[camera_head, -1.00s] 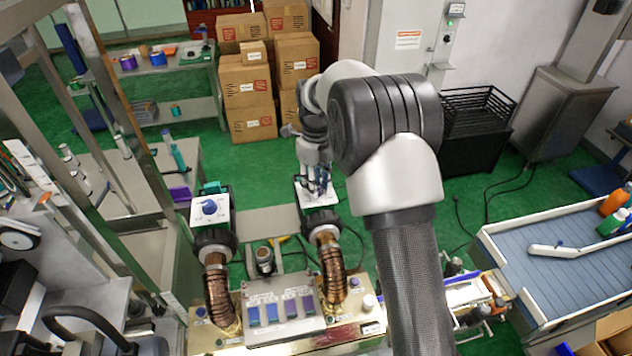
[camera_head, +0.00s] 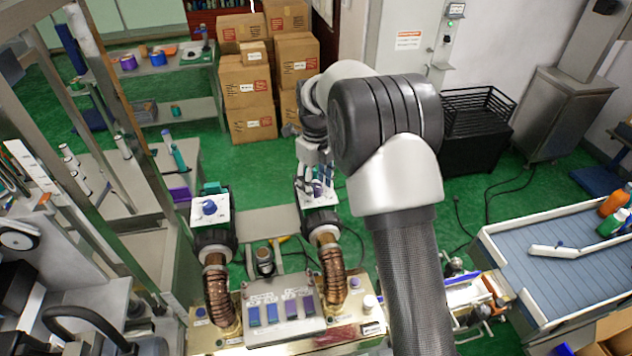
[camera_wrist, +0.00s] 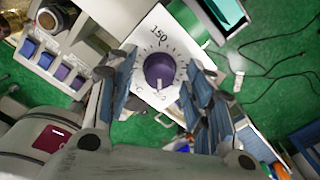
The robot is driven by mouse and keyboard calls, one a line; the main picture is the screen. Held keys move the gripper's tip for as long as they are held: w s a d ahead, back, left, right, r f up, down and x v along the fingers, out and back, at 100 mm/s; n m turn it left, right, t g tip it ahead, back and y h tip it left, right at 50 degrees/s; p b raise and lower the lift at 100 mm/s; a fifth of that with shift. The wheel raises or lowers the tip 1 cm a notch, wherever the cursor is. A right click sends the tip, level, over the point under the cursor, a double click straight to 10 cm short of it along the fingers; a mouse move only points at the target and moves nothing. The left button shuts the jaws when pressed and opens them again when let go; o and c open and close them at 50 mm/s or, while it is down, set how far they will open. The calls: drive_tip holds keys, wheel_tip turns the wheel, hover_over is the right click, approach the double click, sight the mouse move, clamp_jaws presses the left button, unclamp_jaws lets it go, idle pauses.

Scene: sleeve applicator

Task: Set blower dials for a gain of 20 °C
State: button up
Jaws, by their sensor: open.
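The right blower's white dial plate (camera_head: 312,194) carries a knob that my gripper (camera_head: 318,178) partly hides in the head view. In the wrist view the purple knob (camera_wrist: 160,70) has a pale pointer mark on its lower edge, and "150" is printed at the upper left of the scale; the other figures are too small to read. My gripper (camera_wrist: 160,105) is open, its fingers on either side of the knob; I cannot tell whether they touch it. The left blower's white plate (camera_head: 222,203) bears a blue knob (camera_head: 209,207), with nothing of mine near it.
Copper-coloured coiled ducts (camera_head: 217,292) run from both blowers to a brass-coloured base. A grey panel (camera_head: 285,335) with blue and purple switches stands between them. A conveyor (camera_head: 560,265) lies at right, a metal frame at left, stacked cartons (camera_head: 249,100) behind.

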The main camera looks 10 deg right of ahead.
sight(316, 186)
wheel_tip(316, 186, up, 12)
idle(0.6)
idle(0.4)
